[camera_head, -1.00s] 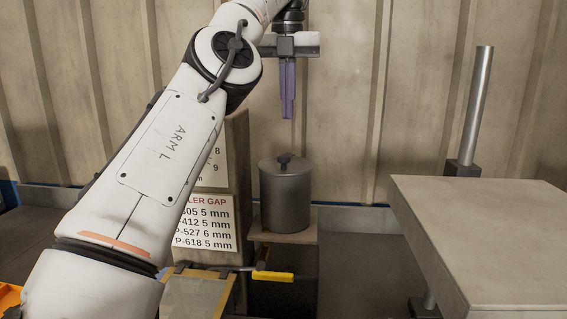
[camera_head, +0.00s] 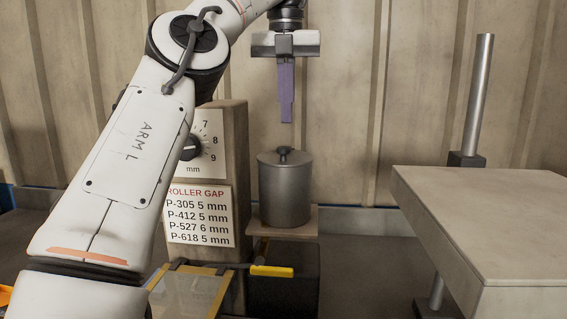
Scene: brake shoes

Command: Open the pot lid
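The grey metal pot (camera_head: 285,195) stands upright on a small wooden platform in the middle of the camera_head view. Nothing shows below the fingertips. My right gripper is not in view.
A wooden post with a dial (camera_head: 210,148) and a roller gap sign (camera_head: 200,216) stands left of the pot. A yellow-handled lever (camera_head: 271,271) is below. A grey table (camera_head: 490,215) and a metal pole (camera_head: 479,95) are at the right. A wall is behind.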

